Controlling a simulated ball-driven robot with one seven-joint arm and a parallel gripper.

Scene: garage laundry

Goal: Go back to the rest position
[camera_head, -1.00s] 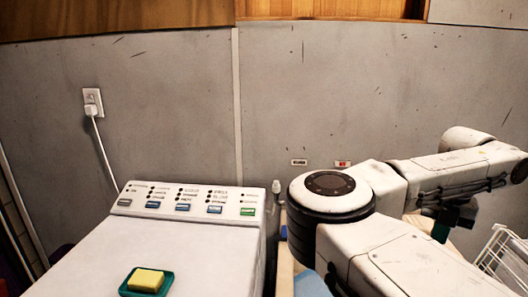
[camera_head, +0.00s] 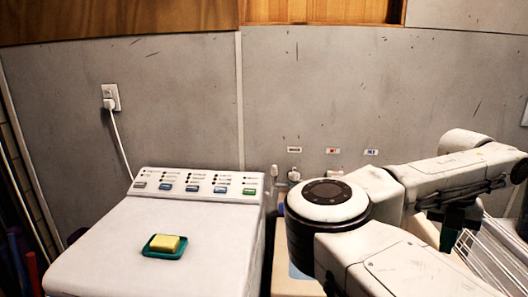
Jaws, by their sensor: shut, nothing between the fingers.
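My white arm stretches across the lower right. A dark part hanging below its outer link appears to be my gripper (camera_head: 459,216). It points down, is shut with nothing seen in it, and is partly hidden by the arm. It hangs in front of a white wire rack and well to the right of the washing machine.
A white washing machine (camera_head: 120,245) stands at the left, with a yellow sponge (camera_head: 169,243) in a green dish (camera_head: 152,253) on top. The white wire rack (camera_head: 490,262) is at the lower right. A grey wall (camera_head: 330,90) closes off the back, with an outlet (camera_head: 110,97).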

